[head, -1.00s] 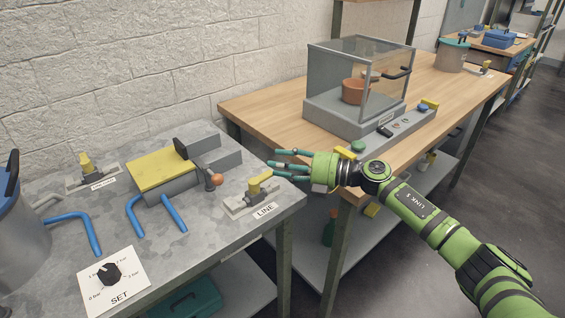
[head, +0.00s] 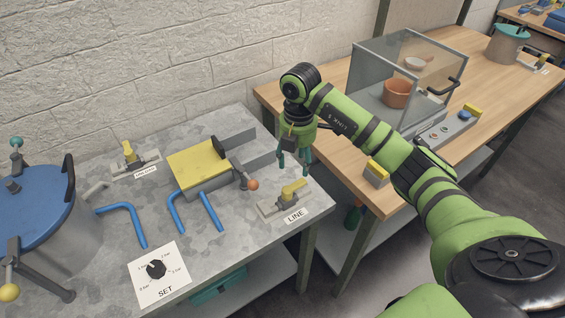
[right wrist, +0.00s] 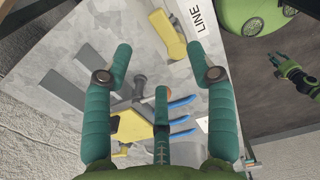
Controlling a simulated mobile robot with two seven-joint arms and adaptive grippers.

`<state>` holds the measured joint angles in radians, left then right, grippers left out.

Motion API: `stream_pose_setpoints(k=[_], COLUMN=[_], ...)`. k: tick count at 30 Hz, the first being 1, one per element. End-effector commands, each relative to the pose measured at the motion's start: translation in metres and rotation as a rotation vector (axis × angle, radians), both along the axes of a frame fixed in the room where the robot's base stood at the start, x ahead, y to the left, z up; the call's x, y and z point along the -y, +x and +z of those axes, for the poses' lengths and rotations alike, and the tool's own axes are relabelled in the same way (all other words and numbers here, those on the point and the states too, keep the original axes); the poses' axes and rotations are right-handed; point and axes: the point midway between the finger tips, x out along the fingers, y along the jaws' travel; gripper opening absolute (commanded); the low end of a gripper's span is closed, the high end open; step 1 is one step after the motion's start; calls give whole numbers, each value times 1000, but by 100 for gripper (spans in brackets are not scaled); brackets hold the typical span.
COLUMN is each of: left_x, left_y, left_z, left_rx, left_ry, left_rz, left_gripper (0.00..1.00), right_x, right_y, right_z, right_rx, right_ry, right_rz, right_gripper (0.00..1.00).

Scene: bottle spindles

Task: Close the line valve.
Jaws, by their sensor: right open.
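The line valve (head: 285,200) sits near the right edge of the grey metal table, with a yellow lever handle (head: 294,188) and a LINE label (head: 296,215) in front of it. In the right wrist view the yellow handle (right wrist: 170,35) lies beyond the fingertips, beside the LINE label (right wrist: 203,14). My right gripper (head: 295,164) points down above the table, a little behind the valve and apart from it. In the right wrist view its teal fingers (right wrist: 165,70) are spread with nothing between them. My left gripper is not seen in the head view.
A clamp device with a yellow plate (head: 198,163) and an orange-knobbed lever (head: 253,184) stands left of the valve. A second yellow-handled valve (head: 129,152) is at the back. A blue-lidded pot (head: 35,205) stands left; a SET dial (head: 157,268) is in front. A wooden bench (head: 385,200) stands right.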

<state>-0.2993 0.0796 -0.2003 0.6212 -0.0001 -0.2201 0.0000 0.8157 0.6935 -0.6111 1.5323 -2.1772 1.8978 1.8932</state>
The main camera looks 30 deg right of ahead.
Motion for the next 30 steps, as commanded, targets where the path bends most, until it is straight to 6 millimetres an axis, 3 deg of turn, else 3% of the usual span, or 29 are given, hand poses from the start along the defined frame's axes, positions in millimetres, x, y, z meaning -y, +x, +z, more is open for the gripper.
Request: stream_pose_setpoints(k=[15,25,29,30], left_x=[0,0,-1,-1], left_y=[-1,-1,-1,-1], left_z=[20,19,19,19], left_rx=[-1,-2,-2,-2], left_ry=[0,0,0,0], left_rz=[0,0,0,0], left_gripper=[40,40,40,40], right_x=[0,0,1,1], right_y=[-1,-1,-1,-1], right_z=[-65,-70,-70,-70], right_rx=[-5,-3,-3,-3], right_ry=[-3,-3,-3,-3], right_rz=[-6,-4,-4,-4], right_gripper=[57,57,5,0])
